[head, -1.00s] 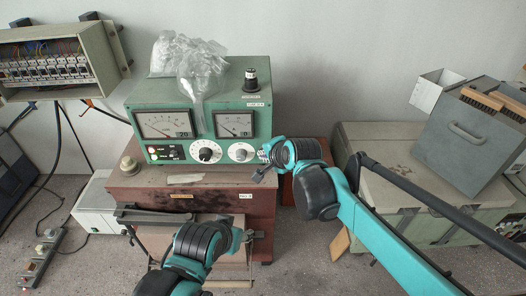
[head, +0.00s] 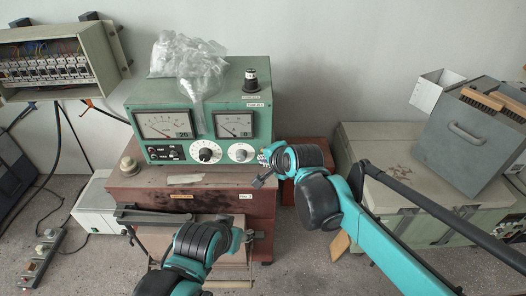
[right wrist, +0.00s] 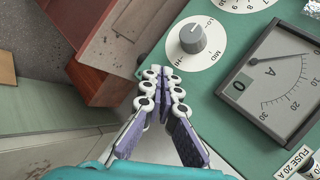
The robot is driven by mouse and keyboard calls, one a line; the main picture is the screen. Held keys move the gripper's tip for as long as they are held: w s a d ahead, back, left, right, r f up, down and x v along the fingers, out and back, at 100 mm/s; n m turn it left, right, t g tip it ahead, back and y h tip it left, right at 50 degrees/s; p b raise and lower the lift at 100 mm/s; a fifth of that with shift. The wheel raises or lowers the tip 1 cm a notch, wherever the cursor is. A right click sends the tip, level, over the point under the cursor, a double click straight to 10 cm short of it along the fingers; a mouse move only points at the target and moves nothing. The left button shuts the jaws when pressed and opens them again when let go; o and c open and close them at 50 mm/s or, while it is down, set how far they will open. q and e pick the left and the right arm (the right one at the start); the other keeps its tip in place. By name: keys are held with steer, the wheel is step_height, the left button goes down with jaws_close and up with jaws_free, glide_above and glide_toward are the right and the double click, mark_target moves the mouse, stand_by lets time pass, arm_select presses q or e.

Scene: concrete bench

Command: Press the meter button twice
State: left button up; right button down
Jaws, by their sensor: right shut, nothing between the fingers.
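The meter is a green box (head: 205,118) with two dials and two round knobs, standing on a dark red cabinet. A black knob-like button (head: 251,80) stands on its top right; small dark controls (head: 165,153) sit at its front lower left. I cannot tell which is the meter button. My right gripper (head: 263,160) is shut and empty at the panel's lower right, right of the right knob (head: 241,153). In the right wrist view its fingertips (right wrist: 160,87) are together near the panel edge. My left gripper (head: 243,240) is low before the cabinet, its fingers unclear.
Crumpled clear plastic (head: 190,62) covers part of the box top and hangs between the dials. A beige round knob (head: 129,166) sits on the cabinet (head: 225,200) at left. A fuse panel (head: 55,62) is at far left, a pale chest (head: 395,165) at right.

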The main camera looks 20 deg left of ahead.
arm_select(q)
steer(key=shift+r+p, duration=0.4)
arm_select(e)
steer(key=s, duration=0.2)
steer(key=s+d, duration=0.1)
steer(key=s, duration=0.2)
steer(key=shift+d, duration=0.2)
steer(key=shift+w, duration=0.1)
arm_select(q)
jaws_close()
stand_by(1.1)
